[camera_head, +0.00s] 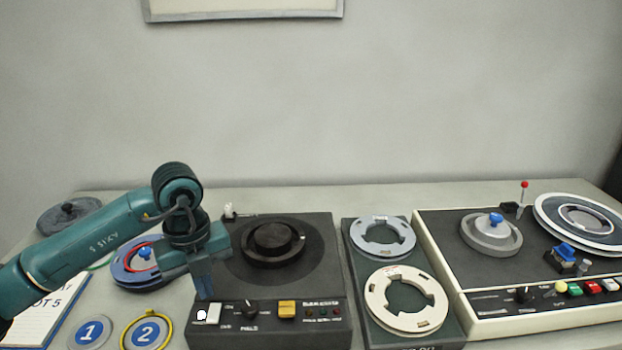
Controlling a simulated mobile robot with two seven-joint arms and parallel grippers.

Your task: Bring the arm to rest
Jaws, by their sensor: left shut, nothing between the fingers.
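My left arm comes in from the left, teal with dark joints. My left gripper (204,288) points down, shut and empty. Its fingertips are over the front left part of a dark deck (312,265), just above a white rocker switch (208,314) in the picture. I cannot tell whether they touch it. The deck has a black round hub (272,242), a black knob (249,308) and an orange button (287,310). My right gripper is not in view.
Behind the gripper lies a blue reel (128,272). Discs marked 1 (77,333) and 2 (160,335) lie front left. A dark tray (437,268) holds a grey ring (382,223) and a cream ring (380,296). A cream-edged machine (440,242) with an upright red-tipped lever (524,186) stands right.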

